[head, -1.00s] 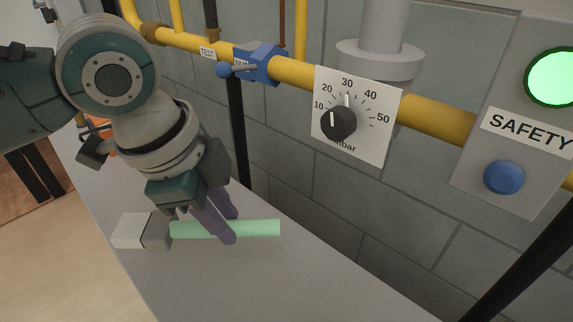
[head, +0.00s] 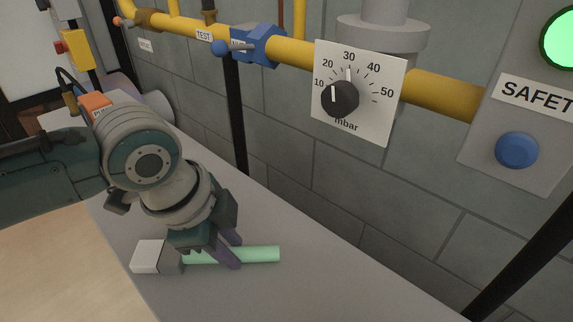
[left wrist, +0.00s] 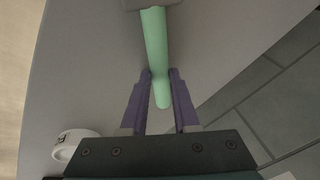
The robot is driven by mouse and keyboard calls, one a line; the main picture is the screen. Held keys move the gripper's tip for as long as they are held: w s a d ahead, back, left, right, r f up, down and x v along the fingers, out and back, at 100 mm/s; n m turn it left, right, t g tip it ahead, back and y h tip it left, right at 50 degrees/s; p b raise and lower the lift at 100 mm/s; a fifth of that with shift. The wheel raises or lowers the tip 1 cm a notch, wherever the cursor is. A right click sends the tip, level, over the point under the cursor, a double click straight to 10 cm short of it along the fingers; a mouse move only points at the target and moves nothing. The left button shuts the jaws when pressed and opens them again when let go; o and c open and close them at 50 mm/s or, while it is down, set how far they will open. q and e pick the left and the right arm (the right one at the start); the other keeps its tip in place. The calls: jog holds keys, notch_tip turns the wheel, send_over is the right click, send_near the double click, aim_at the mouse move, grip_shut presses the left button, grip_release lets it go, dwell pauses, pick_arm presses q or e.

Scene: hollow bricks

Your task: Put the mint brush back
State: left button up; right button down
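The mint brush has a mint-green round handle (head: 255,254) and a white-and-grey block head (head: 148,256). It lies on the grey bench top, head to the left. My left gripper (head: 230,252) is low over it, its purple fingers straddling the handle. In the left wrist view, the handle (left wrist: 154,40) runs between the two fingertips (left wrist: 161,74), its free end toward the palm. The fingers look apart, with a small gap at the right finger; contact at the left one is unclear. My right gripper is not in view.
A white round cup-like thing (left wrist: 75,143) with dark marking stands on the bench. Behind are a yellow pipe (head: 290,52), a blue valve (head: 258,44), a mbar dial (head: 355,92) and a SAFETY panel (head: 520,130). The bench (head: 310,290) right of the brush is clear.

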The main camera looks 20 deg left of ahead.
pick_arm(q)
jog(key=o, duration=0.4)
jog(key=shift+o, duration=0.2)
jog(key=p+v, duration=0.4)
jog(key=v, duration=0.7)
jog(key=s+d+n, duration=0.5)
jog(key=s+n, duration=0.1)
jog(key=s, duration=0.2)
jog(key=s+a+r+n+y, duration=0.1)
jog(key=s+a+n, duration=0.3)
jog(key=s+n, duration=0.2)
jog(key=shift+a+t, duration=0.25)
jog(key=shift+t, duration=0.05)
jog(key=shift+s+r, duration=0.1)
jog(key=shift+r, duration=0.05)
notch_tip(320, 180, up, 48)
jog(key=p, duration=4.8)
